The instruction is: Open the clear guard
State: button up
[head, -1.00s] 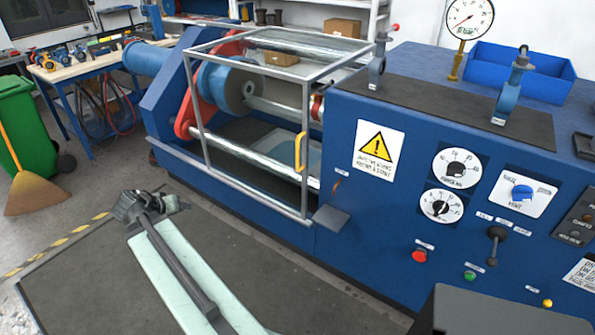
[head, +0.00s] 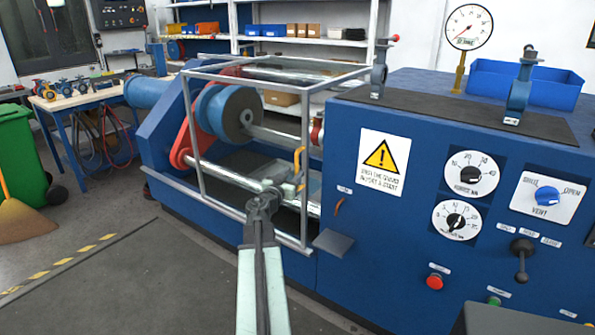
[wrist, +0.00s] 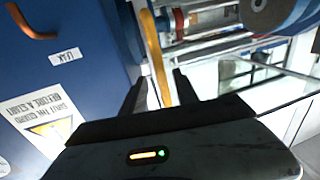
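The clear guard (head: 197,150) is a box of grey metal bars with see-through panels. It stands closed over the rollers and rods at the machine's left part. Its yellow handle (head: 299,165) is upright on the front, near the right post. My gripper (head: 272,187) is in front of the guard, just left of and below the handle in the head view. In the wrist view, the handle (wrist: 157,55) shows between the two spread dark fingers of my gripper (wrist: 158,78). The fingers are apart. Whether they touch the handle cannot be told.
The blue machine's panel (head: 400,230) with dials and knobs is right of the guard. A small grey ledge (head: 333,242) juts out just below and right of the handle. A green bin (head: 20,150) and a workbench (head: 75,100) are at the left. Floor in front is clear.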

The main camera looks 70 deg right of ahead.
aim_at(297, 170)
jog(key=d, duration=0.4)
jog(key=shift+s, duration=0.1)
grip_shut()
jog(key=shift+s, duration=0.15)
dwell(0.9)
